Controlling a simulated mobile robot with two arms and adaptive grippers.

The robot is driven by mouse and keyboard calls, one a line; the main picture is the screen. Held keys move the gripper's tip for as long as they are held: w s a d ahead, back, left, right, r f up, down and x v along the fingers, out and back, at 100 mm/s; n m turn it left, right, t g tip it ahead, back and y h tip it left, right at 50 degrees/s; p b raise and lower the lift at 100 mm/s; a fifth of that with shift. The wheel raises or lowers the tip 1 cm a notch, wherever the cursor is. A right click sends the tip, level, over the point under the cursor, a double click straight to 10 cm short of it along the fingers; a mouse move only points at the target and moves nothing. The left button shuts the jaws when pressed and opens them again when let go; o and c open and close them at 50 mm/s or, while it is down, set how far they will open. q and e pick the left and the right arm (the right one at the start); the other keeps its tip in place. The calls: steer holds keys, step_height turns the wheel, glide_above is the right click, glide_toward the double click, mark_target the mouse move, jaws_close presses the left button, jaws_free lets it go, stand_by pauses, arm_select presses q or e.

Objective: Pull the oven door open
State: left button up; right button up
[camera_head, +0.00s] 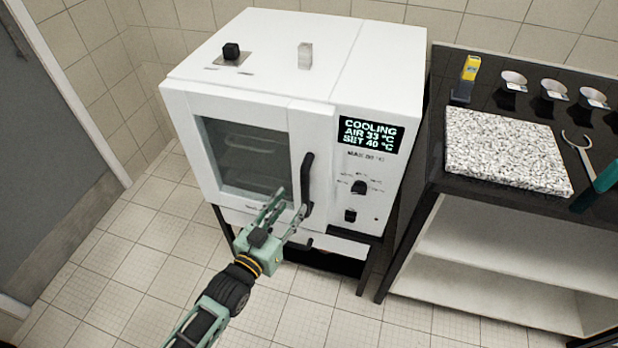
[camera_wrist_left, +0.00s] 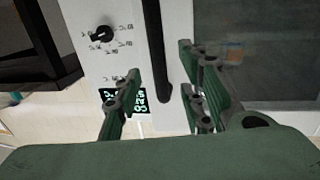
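The white oven (camera_head: 375,215) stands on a dark frame in the head view. Its door, with a dark glass window (camera_head: 243,155), looks shut. A black vertical handle (camera_head: 307,182) runs along the door's right side. My left gripper (camera_head: 289,205) is open at the lower part of the handle. In the left wrist view the handle (camera_wrist_left: 156,50) runs down between the spread fingers of the left gripper (camera_wrist_left: 165,95), nearer the right-hand finger. I cannot tell whether a finger touches it.
The oven display (camera_head: 368,134) reads cooling, with a knob (camera_head: 359,187) below it. A black table (camera_head: 480,205) stands to the right, bearing a speckled slab (camera_head: 505,148), several small bowls and a yellow-topped item (camera_head: 470,68). The tiled floor (camera_head: 150,235) before and left of the oven is clear.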

mark_target(303, 186)
arm_select(q)
steer(key=shift+w+d+r+h, duration=0.15)
steer(key=shift+w+d+r, duration=0.1)
steer(key=shift+r, duration=0.35)
steer(key=shift+w+d+r+h, duration=0.1)
steer(key=shift+d+r+h, duration=0.1)
steer(key=shift+r, duration=0.4)
steer(key=x, duration=0.3)
steer(key=shift+w, duration=0.45)
steer(key=shift+x, duration=1.15)
steer(key=shift+w+d+f, duration=0.1)
steer(key=shift+w+d, duration=0.1)
steer(key=shift+w, duration=0.1)
jaws_close()
arm_select(e)
steer(key=shift+s+a+r, duration=0.3)
steer(key=shift+a, duration=0.2)
steer(key=shift+a, duration=0.25)
